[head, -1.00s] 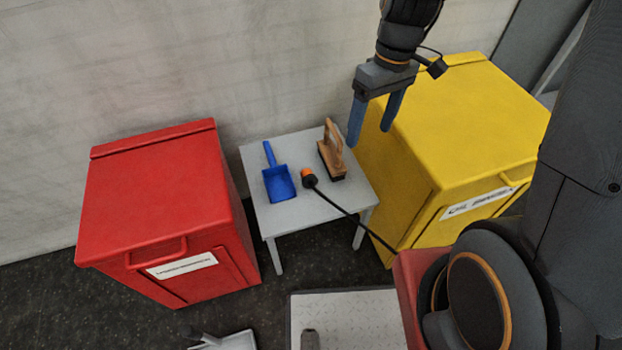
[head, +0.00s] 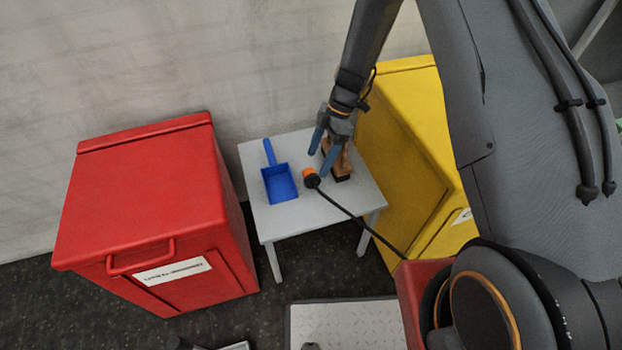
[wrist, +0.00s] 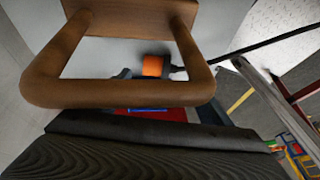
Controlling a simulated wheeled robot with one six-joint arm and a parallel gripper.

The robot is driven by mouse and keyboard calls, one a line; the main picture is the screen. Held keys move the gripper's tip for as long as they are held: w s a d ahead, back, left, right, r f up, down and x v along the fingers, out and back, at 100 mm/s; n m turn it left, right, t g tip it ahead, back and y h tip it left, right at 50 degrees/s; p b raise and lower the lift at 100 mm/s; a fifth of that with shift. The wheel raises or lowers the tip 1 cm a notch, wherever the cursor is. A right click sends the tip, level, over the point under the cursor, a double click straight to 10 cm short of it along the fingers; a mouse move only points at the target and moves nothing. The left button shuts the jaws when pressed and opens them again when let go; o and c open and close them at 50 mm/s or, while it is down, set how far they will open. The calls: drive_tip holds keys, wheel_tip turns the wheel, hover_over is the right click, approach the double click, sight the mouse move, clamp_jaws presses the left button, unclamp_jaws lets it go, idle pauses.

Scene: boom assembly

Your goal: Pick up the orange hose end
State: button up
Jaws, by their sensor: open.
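The orange hose end (head: 308,173) lies on the small grey table (head: 300,215), joined to a black collar and a black hose that runs off to the lower right. My gripper (head: 321,164) is open and empty, fingers pointing down beside the wooden-handled brush (head: 344,168), which it partly covers. The fingertips appear just behind and to the right of the orange end; their height above the table is hard to tell. In the wrist view the brush's wooden handle (wrist: 120,95) fills the foreground, and the orange end (wrist: 153,66) shows through its loop.
A blue dustpan (head: 279,182) lies left of the hose end on the table. A red box (head: 140,215) stands to the left and a yellow box (head: 400,150) to the right. A light metal plate (head: 345,325) lies on the floor in front.

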drive_tip(key=x, duration=0.6)
drive_tip(key=shift+s+a+f, duration=0.15)
drive_tip(key=shift+a, duration=0.25)
drive_tip(key=shift+c, duration=0.3)
drive_tip(key=c, duration=1.2)
wheel_tip(320, 180, up, 10)
drive_tip(key=shift+c, duration=0.2)
wheel_tip(320, 180, up, 6)
drive_tip(key=m+t+p, duration=0.2)
drive_tip(key=m+p, duration=0.2)
drive_tip(key=m, duration=0.1)
hover_over(311, 174)
drive_tip(key=w+d, duration=0.1)
drive_tip(key=w, duration=0.1)
drive_tip(key=s+d+r+m+t+h+p, duration=0.1)
drive_tip(key=s+d+r+m+t+p, duration=0.1)
drive_tip(key=d+r+m, duration=0.4)
drive_tip(key=s+d+r+m+t+p, duration=0.3)
drive_tip(key=d+r+m, duration=0.3)
drive_tip(key=d+m, duration=0.3)
drive_tip(key=shift+d+h+p, duration=0.4)
drive_tip(key=shift+d+p, duration=0.25)
drive_tip(key=shift+p, duration=0.2)
